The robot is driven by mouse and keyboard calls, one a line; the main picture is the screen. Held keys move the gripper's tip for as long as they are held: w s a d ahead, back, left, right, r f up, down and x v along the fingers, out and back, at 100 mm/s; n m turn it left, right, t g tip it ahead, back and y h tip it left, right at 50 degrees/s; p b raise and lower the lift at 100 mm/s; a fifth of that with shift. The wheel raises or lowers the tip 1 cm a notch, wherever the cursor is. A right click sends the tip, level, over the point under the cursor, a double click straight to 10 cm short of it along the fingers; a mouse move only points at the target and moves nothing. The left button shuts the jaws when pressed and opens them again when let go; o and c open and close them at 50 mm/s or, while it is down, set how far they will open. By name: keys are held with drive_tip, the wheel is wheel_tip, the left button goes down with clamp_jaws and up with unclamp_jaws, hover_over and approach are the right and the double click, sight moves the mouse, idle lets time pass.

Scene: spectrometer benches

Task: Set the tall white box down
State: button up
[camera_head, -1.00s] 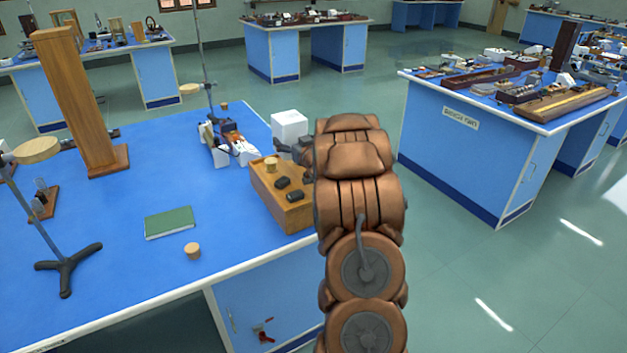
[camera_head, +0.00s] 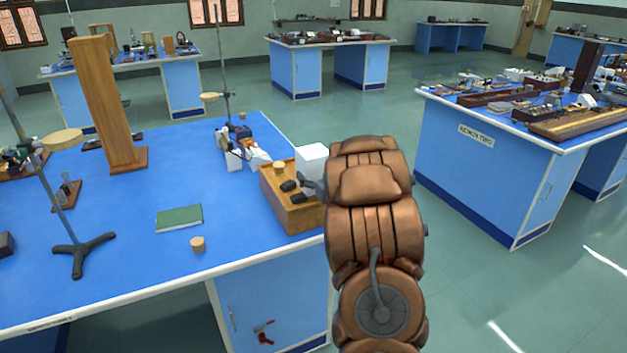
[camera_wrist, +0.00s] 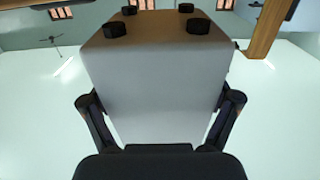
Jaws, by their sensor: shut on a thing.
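The tall white box (camera_head: 312,162) shows in the head view at the right edge of the near blue bench (camera_head: 130,265), behind and beside the wooden box (camera_head: 300,219). My gripper (camera_head: 314,187) is shut on it, partly hidden by my copper-coloured arm. In the wrist view, the white box (camera_wrist: 155,75) fills the middle, with a finger on each side of it (camera_wrist: 160,105) and several round black feet at its upper end. Its underside is hidden in the head view, so I cannot tell whether it touches anything.
The wooden box bears a cork (camera_head: 279,168) and small black items (camera_head: 289,186). A green book (camera_head: 180,218) and another cork (camera_head: 198,244) lie further left. The bench between them is clear.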

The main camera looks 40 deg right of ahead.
drive_tip(key=shift+f, duration=0.3)
drive_tip(key=shift+f, duration=0.15)
drive_tip(key=o, duration=1.3)
drive_tip(key=shift+r, duration=0.2)
drive_tip(key=shift+s+a+f, duration=0.1)
drive_tip(key=shift+s+f, duration=0.05)
drive_tip(key=shift+s, duration=0.2)
drive_tip(key=shift+b+v, duration=2.35)
drive_tip(key=shift+v, duration=3.3)
